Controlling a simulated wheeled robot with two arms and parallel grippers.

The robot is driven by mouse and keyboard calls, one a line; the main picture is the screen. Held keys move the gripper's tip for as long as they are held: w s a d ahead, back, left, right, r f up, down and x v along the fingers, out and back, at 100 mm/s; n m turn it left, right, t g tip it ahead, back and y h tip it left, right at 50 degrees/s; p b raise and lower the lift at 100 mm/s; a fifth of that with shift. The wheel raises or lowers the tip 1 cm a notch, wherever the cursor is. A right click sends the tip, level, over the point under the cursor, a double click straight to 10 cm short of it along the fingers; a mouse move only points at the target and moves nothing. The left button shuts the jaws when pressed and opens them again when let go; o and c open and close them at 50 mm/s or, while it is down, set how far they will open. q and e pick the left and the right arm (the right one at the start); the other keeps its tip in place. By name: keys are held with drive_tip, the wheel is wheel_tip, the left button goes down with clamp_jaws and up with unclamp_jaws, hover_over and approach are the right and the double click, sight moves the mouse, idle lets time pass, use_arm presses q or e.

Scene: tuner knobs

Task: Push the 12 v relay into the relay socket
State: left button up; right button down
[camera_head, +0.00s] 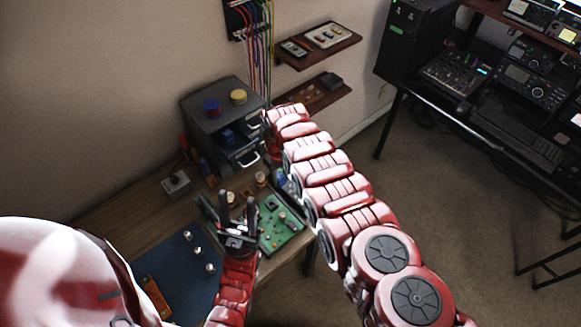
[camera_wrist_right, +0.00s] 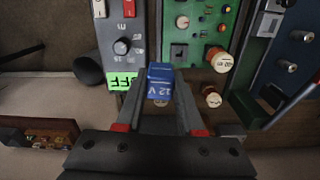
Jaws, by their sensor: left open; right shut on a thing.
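The blue 12 V relay (camera_wrist_right: 159,82) is between the fingertips of my right gripper (camera_wrist_right: 158,103), its "12 V" lettering toward the wrist camera. It is held in front of a green circuit board (camera_wrist_right: 203,28). A small dark square (camera_wrist_right: 179,52) on that board, just beyond the relay, may be the relay socket, but I cannot tell for sure. In the head view the green board (camera_head: 283,234) lies on the desk, and my right gripper is mostly hidden behind my right arm. My left gripper (camera_head: 238,203) is open and empty, fingers pointing up, left of the board.
A grey cabinet (camera_head: 222,98) with blue and yellow knobs on top stands at the back of the desk. A blue mat (camera_head: 188,262) lies left of the board. Capacitor-like parts (camera_wrist_right: 222,60) stand close right of the relay.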

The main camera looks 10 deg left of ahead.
drive_tip(key=shift+n, duration=0.4)
drive_tip(key=s+f+b, duration=0.1)
drive_tip(key=f, duration=0.1)
drive_tip(key=s+a+f+b, duration=0.1)
drive_tip(key=f+b, duration=0.1)
drive_tip(key=f, duration=0.1)
drive_tip(key=a+f+b, duration=0.1)
drive_tip(key=f+b, duration=0.1)
drive_tip(key=shift+s+a+f, duration=0.25)
drive_tip(key=shift+s+f, duration=0.05)
drive_tip(key=shift+s, duration=0.1)
drive_tip(key=shift+f+b, duration=0.75)
drive_tip(key=shift+b, duration=0.15)
idle(1.9)
drive_tip(key=shift+c, duration=2.2)
unclamp_jaws()
drive_tip(key=shift+r, duration=0.1)
